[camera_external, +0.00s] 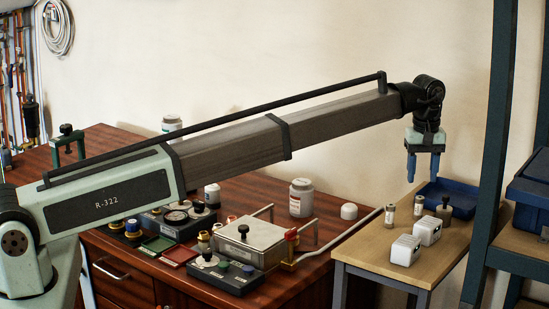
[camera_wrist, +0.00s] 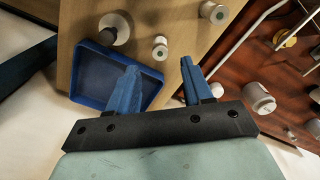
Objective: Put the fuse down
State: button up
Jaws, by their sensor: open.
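My gripper (camera_external: 422,176) hangs above the wooden side table (camera_external: 366,257), fingers pointing down. Its blue fingers are apart, with nothing between them; the gripper also shows in the wrist view (camera_wrist: 159,66). Two small cylinders that look like fuses, pale with darker ends, stand upright on the table below: one on the left (camera_external: 390,216) and one on the right (camera_external: 418,206). In the wrist view, one small cylinder (camera_wrist: 160,47) stands just beyond the fingertips, apart from them. Another pale cylinder (camera_wrist: 213,11) is at the top. I cannot tell which fuse is meant.
A blue tray (camera_external: 462,203) lies behind the cylinders. A dark shelf post (camera_external: 491,150) rises at right. The brown bench holds panels and a white jar (camera_external: 301,199).

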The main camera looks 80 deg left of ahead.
aim_at(420, 197)
jog(key=shift+r, duration=1.9)
jog(key=shift+d, duration=0.1)
